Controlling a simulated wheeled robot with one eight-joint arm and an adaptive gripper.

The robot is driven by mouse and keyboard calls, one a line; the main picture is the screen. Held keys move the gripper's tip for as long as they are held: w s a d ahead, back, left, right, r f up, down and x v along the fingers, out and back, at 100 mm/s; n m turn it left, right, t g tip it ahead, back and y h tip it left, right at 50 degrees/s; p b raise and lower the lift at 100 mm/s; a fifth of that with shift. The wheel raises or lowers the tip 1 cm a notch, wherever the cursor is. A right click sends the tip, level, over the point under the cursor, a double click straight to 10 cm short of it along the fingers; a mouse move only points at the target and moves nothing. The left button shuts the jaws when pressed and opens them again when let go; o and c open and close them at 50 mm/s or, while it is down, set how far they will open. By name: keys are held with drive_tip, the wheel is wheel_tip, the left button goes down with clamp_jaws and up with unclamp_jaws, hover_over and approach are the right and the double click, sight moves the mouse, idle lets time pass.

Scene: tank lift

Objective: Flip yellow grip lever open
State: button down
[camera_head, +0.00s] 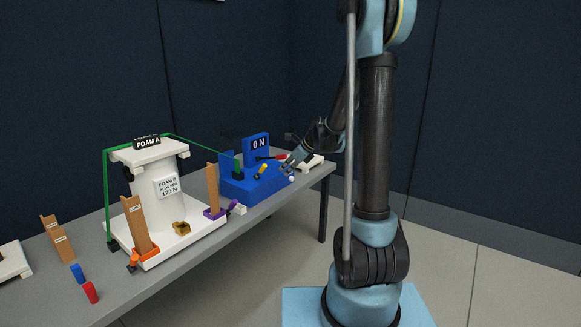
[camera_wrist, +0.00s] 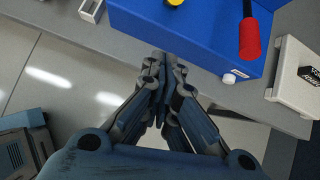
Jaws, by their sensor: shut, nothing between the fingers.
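The yellow grip lever (camera_head: 261,171) is on the front of a blue box (camera_head: 238,189), its grip slanting up to the right. In the wrist view, only a yellow end (camera_wrist: 175,2) shows at the top edge, over the blue box (camera_wrist: 190,32). My gripper (camera_head: 290,171) is at the right end of the box, to the right of the yellow grip and apart from it. In the wrist view my gripper (camera_wrist: 166,60) is shut and empty, its fingertips near the lower edge of the box. The lever's base is too small to tell.
A red-handled lever (camera_wrist: 250,38) and a white knob (camera_wrist: 229,78) are on the box, right of my fingertips. A white block with a black label (camera_wrist: 297,75) stands further right. A white press stand (camera_head: 165,205) is at left. Floor is clear before the table (camera_head: 190,262).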

sight(261, 170)
drive_tip(key=w+a, duration=0.1)
drive_tip(key=a, duration=0.2)
drive_tip(key=w+a, duration=0.1)
drive_tip(key=a, duration=0.1)
drive_tip(key=shift+w+f, duration=0.35)
drive_tip(key=shift+w+d+r, duration=0.1)
drive_tip(key=shift+d+r, duration=0.05)
